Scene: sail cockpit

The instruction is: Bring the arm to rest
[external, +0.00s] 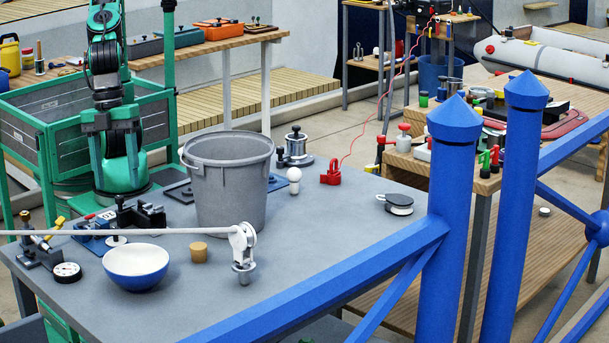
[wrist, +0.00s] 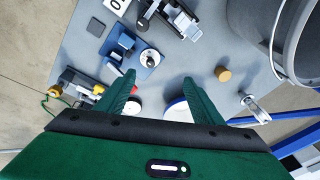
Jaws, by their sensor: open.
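My gripper (wrist: 158,84) shows in the wrist view with its two green fingers spread apart and nothing between them. It points down over the grey table (wrist: 205,35), with clear space below the fingertips. Past the fingers in the wrist view lie a white-and-blue bowl (wrist: 176,112), partly hidden by the right finger, and a cork (wrist: 223,73).
A grey bucket (external: 228,190) stands on the table, with the bowl (external: 136,264) and cork (external: 199,252) in front. A pulley block (external: 242,248) ends a taut line crossing the left part. Blue posts (external: 454,190) and rails edge the right side.

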